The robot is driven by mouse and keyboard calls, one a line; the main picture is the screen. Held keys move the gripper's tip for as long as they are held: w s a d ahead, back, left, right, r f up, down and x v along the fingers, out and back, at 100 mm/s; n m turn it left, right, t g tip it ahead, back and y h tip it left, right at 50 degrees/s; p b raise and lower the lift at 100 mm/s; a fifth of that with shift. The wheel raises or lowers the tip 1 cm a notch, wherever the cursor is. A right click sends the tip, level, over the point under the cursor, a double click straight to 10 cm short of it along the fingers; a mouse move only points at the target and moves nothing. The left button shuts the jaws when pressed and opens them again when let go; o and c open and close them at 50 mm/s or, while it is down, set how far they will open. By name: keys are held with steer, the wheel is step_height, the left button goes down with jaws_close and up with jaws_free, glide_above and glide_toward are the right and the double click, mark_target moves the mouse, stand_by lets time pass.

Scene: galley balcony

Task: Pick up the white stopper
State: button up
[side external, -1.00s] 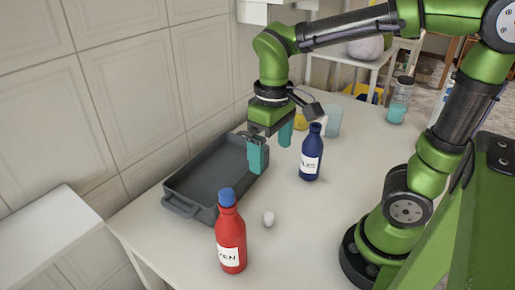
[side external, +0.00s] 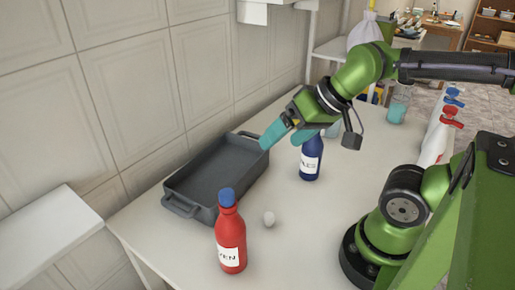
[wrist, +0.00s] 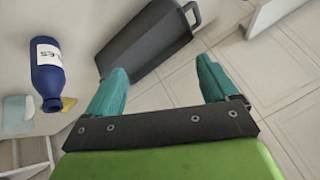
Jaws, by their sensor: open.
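In the wrist view my open fingers (wrist: 160,85) frame part of the dark tray (wrist: 150,37) and the tiled wall; the stopper is not in that view.
The blue bottle stands close to my gripper, and also shows in the wrist view (wrist: 46,75). A jar with teal liquid (side external: 397,109) and white spray bottles (side external: 437,138) stand at the back right. The table right of the stopper is clear.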

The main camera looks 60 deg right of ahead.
steer(key=shift+r, duration=0.15)
steer(key=c, duration=0.4)
steer(key=shift+c, duration=0.2)
steer(key=m+g+h, duration=0.1)
steer(key=g+h, duration=0.1)
steer(key=g, duration=0.5)
glide_above(269, 215)
steer(key=f, duration=1.8)
steer(key=shift+d+f, duration=0.1)
steer(key=shift+d, duration=0.15)
steer(key=shift+a+f, duration=0.15)
steer(key=shift+f, duration=1.15)
steer(key=shift+a+f, duration=0.1)
steer(key=shift+f, duration=1.2)
